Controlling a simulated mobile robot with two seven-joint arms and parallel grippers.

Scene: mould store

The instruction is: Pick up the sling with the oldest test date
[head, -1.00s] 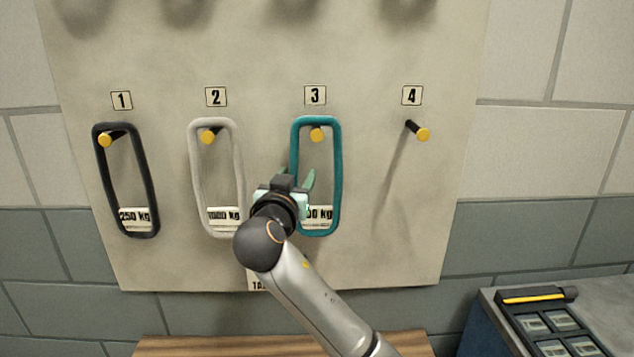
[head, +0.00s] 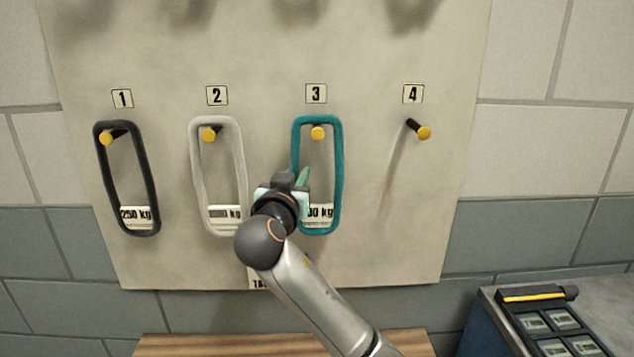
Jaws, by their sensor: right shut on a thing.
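Three slings hang on pegs on a pale board. A black sling (head: 152,190) hangs under number 1 with a "250 kg" tag, a light grey sling (head: 197,180) under number 2, and a teal sling (head: 338,180) under number 3. The grey and teal slings' tags are partly hidden by my arm. No test dates are legible. My right gripper (head: 297,181) is shut on the left strand of the teal sling, which still hangs over its yellow-tipped peg (head: 318,132). My left gripper is not in view.
Peg 4 (head: 424,132) is empty. A wooden surface (head: 190,345) lies below the board. At the lower right stands a blue-sided bench (head: 480,325) with a dark tray (head: 540,310) holding small panels.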

